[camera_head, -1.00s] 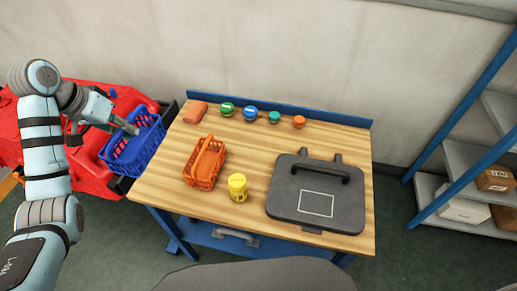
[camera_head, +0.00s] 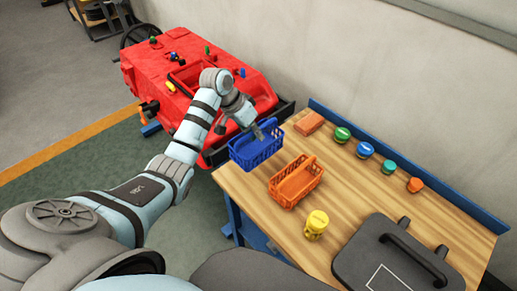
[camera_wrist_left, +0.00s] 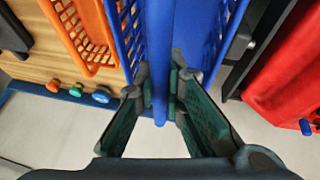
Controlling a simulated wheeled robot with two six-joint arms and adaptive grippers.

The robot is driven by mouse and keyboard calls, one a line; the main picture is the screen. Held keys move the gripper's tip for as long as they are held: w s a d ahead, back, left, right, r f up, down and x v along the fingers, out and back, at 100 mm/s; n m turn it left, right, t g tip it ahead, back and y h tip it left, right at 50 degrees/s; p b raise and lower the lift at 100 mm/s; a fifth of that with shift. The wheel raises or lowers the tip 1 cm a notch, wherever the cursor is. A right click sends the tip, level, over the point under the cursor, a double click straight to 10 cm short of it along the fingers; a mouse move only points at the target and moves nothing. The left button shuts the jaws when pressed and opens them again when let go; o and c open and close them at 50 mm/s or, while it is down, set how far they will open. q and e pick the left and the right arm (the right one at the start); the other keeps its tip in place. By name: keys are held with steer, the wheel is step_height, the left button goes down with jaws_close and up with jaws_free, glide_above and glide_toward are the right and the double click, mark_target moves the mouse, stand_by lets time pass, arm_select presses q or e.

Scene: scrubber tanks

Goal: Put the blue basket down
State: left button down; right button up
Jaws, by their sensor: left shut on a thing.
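The blue basket (camera_head: 257,147) hangs at the left edge of the wooden table (camera_head: 374,195), beside the orange basket (camera_head: 294,183). My left gripper (camera_head: 260,133) is shut on the blue basket's handle. In the left wrist view, the blue handle bar (camera_wrist_left: 158,60) runs between the two fingers (camera_wrist_left: 161,95), with the basket's mesh sides on both sides of it. I cannot tell whether the basket's bottom touches the table. My right gripper is in neither view.
On the table stand a yellow canister (camera_head: 316,224), an orange block (camera_head: 309,123), several small round-capped items, and a dark grey case (camera_head: 395,262). A red scrubber machine (camera_head: 180,80) stands beyond the table's left edge. Bare wood shows around the orange basket.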

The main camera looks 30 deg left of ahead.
mark_target(256, 151)
arm_select(q)
steer(key=f, duration=0.2)
steer(key=w+f, duration=0.1)
steer(key=shift+w+f, duration=0.1)
steer(key=shift+f, duration=0.25)
steer(key=f, duration=0.3)
steer(key=shift+s, duration=0.3)
steer(key=shift+s+f+b, duration=0.2)
steer(key=shift+f+b, duration=0.05)
steer(key=shift+b, duration=0.05)
steer(key=shift+r, duration=0.1)
steer(key=c, duration=1.7)
jaws_free()
steer(key=shift+w+f, duration=0.2)
steer(key=shift+f, duration=0.05)
steer(key=shift+s, duration=0.1)
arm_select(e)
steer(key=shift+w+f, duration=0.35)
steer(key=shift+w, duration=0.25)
arm_select(q)
steer(key=shift+r, duration=0.25)
